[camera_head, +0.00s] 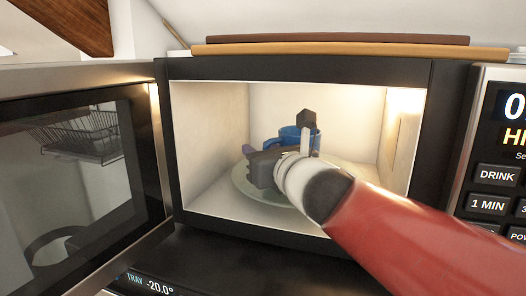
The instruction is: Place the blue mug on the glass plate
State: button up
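The blue mug (288,133) is inside the microwave, upright, above the far part of the round glass plate (243,187). Its base is hidden behind my gripper, so I cannot tell whether it touches the plate. The plate lies on the microwave floor, its middle covered by my arm. My gripper (277,136) reaches into the cavity in front of the mug. Its two fingers are well apart, one at the left and one across the mug's front right. It looks open; contact with the mug is not clear.
The microwave door (80,180) stands open at the left. The control panel (500,150) is at the right. The cavity's side walls (212,125) leave limited room around my arm. Flat boards (340,50) lie on top of the microwave.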

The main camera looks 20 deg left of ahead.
jog(key=shift+r+p, duration=0.25)
jog(key=shift+p, duration=0.05)
jog(key=v, duration=1.1)
jog(key=shift+p, duration=0.35)
jog(key=shift+s+d, duration=0.35)
jog(key=shift+d, duration=0.1)
jog(key=shift+f, duration=0.1)
